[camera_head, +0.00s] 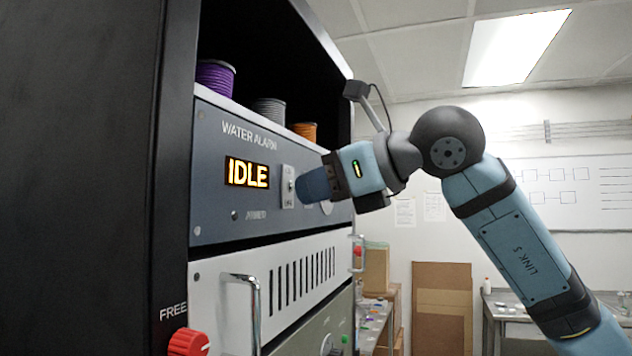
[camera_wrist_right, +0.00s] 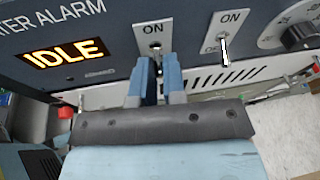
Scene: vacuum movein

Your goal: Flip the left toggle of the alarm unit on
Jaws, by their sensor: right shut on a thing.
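The alarm unit (camera_head: 215,150) is a blue-grey panel marked WATER ALARM. Its lit display (camera_head: 247,173) reads IDLE, also in the right wrist view (camera_wrist_right: 65,53). The left toggle (camera_head: 289,186) sits on a pale plate right of the display. In the right wrist view, the left toggle (camera_wrist_right: 155,46) has ON above it, and its lever is mostly hidden between the fingers. My right gripper (camera_head: 308,187) is at the panel, its blue fingers (camera_wrist_right: 159,62) shut on this lever. The right toggle (camera_wrist_right: 224,48) stands apart, its lever hanging down. My left gripper is out of view.
A dial (camera_wrist_right: 303,36) is right of the toggles. Below the alarm unit is a vented panel (camera_head: 225,285) with a metal handle (camera_head: 252,305). A red knob (camera_head: 188,342) marked FREE is lower left. Spools (camera_head: 216,77) stand on the shelf above.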

